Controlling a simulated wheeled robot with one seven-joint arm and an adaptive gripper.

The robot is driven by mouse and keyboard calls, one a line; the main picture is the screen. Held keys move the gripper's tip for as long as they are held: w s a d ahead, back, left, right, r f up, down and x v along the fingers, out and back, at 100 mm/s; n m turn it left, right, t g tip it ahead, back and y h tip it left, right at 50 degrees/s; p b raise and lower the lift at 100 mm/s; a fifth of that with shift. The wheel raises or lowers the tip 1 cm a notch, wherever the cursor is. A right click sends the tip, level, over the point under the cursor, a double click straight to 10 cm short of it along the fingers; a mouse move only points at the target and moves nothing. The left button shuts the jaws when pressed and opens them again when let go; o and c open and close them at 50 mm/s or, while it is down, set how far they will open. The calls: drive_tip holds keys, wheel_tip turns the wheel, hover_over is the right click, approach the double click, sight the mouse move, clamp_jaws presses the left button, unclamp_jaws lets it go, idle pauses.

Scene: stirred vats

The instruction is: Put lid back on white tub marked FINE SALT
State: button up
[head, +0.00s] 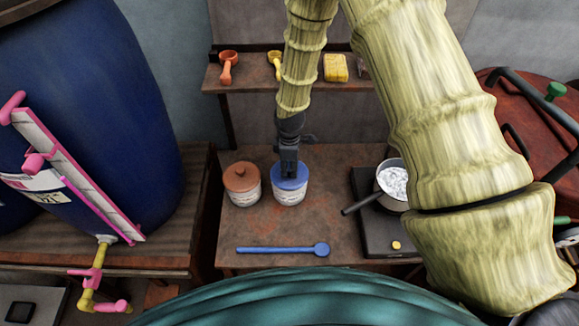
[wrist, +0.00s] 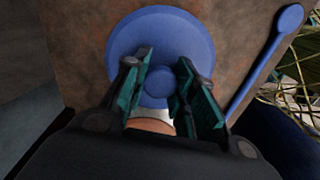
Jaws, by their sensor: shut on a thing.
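A white tub (head: 289,197) with a label too small to read stands on the brown table. A blue round lid (head: 290,182) is at its top; I cannot tell whether it is fully seated. My gripper (head: 289,172) points down from above and is shut on the lid's knob. In the wrist view the blue lid (wrist: 125,45) lies beneath my gripper (wrist: 160,92), with its round knob (wrist: 157,84) between the two fingers. A second white tub (head: 244,197) with a brown lid (head: 241,176) stands just to the left, its label also unreadable.
A blue spoon (head: 280,250) lies in front of the tubs. A pot of white stuff (head: 393,180) stands on a dark plate at right. A shelf (head: 300,86) behind holds scoops and a yellow block. A big blue vat (head: 110,90) stands left.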

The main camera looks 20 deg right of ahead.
idle(0.3)
drive_tip(key=o, duration=1.5)
drive_tip(key=shift+r, duration=0.15)
drive_tip(key=shift+r+p, duration=2.15)
drive_tip(key=shift+r, duration=1.25)
clamp_jaws()
